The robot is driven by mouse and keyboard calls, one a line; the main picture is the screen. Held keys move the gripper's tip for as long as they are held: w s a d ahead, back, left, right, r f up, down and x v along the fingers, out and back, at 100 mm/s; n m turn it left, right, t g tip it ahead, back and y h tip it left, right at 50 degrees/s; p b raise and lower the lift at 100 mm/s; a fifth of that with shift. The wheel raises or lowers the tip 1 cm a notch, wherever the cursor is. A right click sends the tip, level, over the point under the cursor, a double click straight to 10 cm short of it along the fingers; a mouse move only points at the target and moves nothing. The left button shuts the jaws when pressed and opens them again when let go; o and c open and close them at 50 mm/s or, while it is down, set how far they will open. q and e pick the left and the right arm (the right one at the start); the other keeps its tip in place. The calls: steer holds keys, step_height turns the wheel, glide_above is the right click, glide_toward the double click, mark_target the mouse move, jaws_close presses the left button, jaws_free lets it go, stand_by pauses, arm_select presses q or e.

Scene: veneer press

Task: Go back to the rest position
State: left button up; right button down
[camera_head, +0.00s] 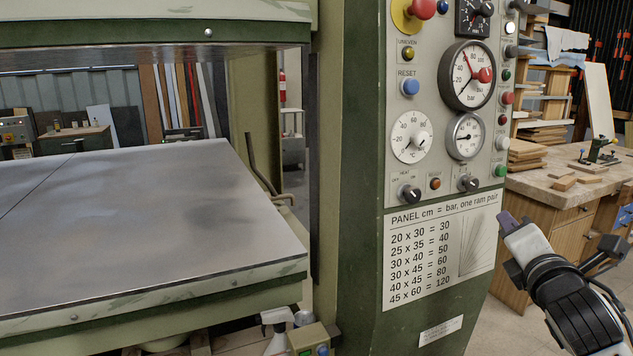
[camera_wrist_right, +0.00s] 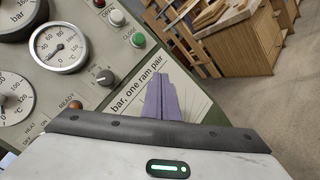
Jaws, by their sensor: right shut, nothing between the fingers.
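My right gripper (camera_head: 503,219) shows at the lower right of the head view, in front of the right edge of the control panel (camera_head: 397,180). Its purple fingers are shut and empty. In the right wrist view the purple fingers (camera_wrist_right: 162,97) lie together in front of the pressure chart. They appear apart from the panel's knobs and buttons, though the exact gap cannot be told. My left gripper is not in view.
The veneer press has a wide grey platen (camera_head: 150,215) at left, with an open gap above it. A wooden workbench (camera_head: 570,185) stands behind my right arm. A spray bottle (camera_head: 277,330) stands low by the press. Some floor shows at the lower right.

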steer(key=s+a+f+m+g+y, duration=0.1)
steer(key=s+a+f+m+g, duration=0.2)
steer(key=f, duration=0.5)
steer(key=s+a+f+m+g, duration=0.1)
steer(key=s+f+m, duration=0.3)
steer(key=s+f, duration=0.25)
steer(key=s+a+f+m+g+y, duration=0.1)
steer(key=s+a+f+m+g, duration=0.25)
steer(key=f, duration=0.45)
steer(key=s+a+f+m+g+y, duration=0.15)
steer(key=s+f+m, duration=0.25)
steer(key=s, duration=0.4)
steer(key=s+a+f+m+g, duration=0.2)
steer(key=s+f+m+g, duration=0.15)
steer(key=s, duration=0.45)
steer(key=s+a+f+m+g+y, duration=0.15)
steer(key=s+f+m, duration=0.3)
steer(key=s, duration=0.45)
steer(key=w+a+f+t, duration=0.2)
steer(key=f, duration=0.4)
steer(key=w+a+f+t+y, duration=0.1)
steer(key=w+a+f+t, duration=0.1)
steer(key=f, duration=0.5)
steer(key=shift+w+a+n+t, duration=0.4)
steer(key=shift+a+n+t, duration=0.1)
steer(key=shift+a, duration=0.35)
